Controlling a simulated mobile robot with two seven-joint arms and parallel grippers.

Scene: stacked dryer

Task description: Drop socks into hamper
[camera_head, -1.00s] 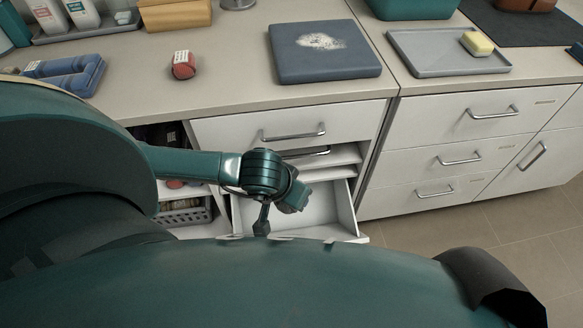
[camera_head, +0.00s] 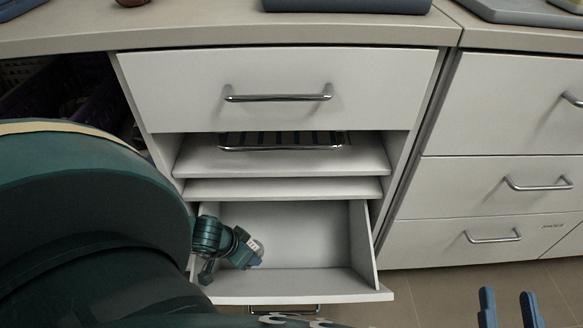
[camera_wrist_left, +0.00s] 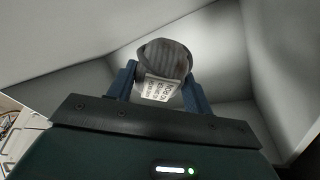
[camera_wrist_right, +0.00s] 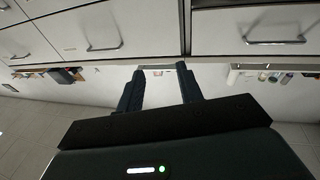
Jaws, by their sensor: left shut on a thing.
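A grey rolled pair of socks (camera_wrist_left: 164,62) with a white printed label sits between the fingers of my left gripper (camera_wrist_left: 160,84), which is shut on it. In the head view my left gripper (camera_head: 250,250) is inside the open, white lower drawer (camera_head: 320,285), at its left side. Only a small pale part of the socks shows there. My right gripper (camera_head: 508,308) is open and empty, low at the right in front of the cabinets. In the right wrist view its two fingers (camera_wrist_right: 160,90) stand apart. I cannot make out a hamper.
Above the open drawer are white pull-out shelves (camera_head: 285,188) and a closed drawer (camera_head: 270,75). The counter edge (camera_head: 240,38) runs across the top. A dark purple basket (camera_head: 95,108) is in the left opening. Closed drawers stand at the right, with tiled floor (camera_head: 420,300) below.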

